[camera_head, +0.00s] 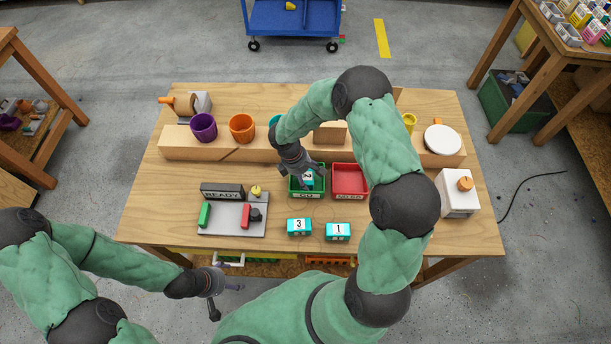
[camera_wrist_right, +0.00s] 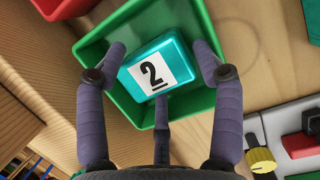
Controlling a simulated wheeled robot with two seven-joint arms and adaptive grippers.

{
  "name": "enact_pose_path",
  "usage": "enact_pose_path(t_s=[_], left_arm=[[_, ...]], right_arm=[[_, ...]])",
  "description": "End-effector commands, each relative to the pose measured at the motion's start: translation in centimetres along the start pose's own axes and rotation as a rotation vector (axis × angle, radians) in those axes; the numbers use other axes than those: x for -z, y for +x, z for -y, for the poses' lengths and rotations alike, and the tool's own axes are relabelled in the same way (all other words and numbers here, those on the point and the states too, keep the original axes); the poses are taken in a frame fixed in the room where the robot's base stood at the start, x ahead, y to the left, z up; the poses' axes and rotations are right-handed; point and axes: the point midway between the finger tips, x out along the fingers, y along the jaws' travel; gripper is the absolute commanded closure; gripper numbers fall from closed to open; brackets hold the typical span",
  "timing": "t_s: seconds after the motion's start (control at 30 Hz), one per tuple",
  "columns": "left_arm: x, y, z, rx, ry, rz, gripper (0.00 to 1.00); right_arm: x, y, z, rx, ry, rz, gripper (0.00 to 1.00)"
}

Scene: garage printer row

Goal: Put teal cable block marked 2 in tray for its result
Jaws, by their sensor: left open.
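The teal block marked 2 (camera_head: 308,178) is inside the green tray labelled GO (camera_head: 293,191). In the right wrist view the block (camera_wrist_right: 162,68) lies with its number facing the camera, turned at an angle within the green tray (camera_wrist_right: 112,32). My right gripper (camera_head: 301,168) is over this tray with its fingers spread around the block; green tray shows between the side fingers and the block. It also shows in the right wrist view (camera_wrist_right: 160,62). The red tray (camera_head: 350,180) beside it looks empty. My left gripper (camera_head: 228,294) is open and empty, off the table's front edge.
Teal blocks marked 3 (camera_head: 299,227) and 1 (camera_head: 338,231) stand in front of the trays. A grey panel (camera_head: 233,227) with a READY sign (camera_head: 222,190) lies left. A wooden ledge (camera_head: 190,143) with cups runs behind. A white box (camera_head: 457,201) stands right.

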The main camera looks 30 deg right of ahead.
Motion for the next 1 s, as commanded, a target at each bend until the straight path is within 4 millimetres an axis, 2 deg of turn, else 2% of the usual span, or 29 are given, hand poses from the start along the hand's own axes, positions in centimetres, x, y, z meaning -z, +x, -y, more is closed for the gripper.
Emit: enact_pose_path(t_s=[0.27,0.37,0.47,0.8,1.0], left_arm=[[0.0,-0.1,0.0,0.000,0.000,0.000,0.22],[0.0,-0.2,-0.1,0.000,0.000,0.000,0.22],[0.0,-0.5,-0.2,0.000,0.000,0.000,0.22],[-0.1,-1.4,-0.5,0.000,0.000,0.000,0.22],[-0.1,-1.7,-0.6,0.000,0.000,0.000,0.22]], right_arm=[[0.0,-0.1,0.0,0.000,0.000,0.000,0.31],[0.0,-0.8,-0.1,-0.002,0.001,-0.001,0.31],[0.0,-2.2,-0.1,-0.004,0.000,-0.001,0.31],[0.0,-8.8,-0.1,-0.003,0.000,-0.001,0.31],[0.0,-11.4,0.0,-0.002,0.000,-0.001,0.31]])
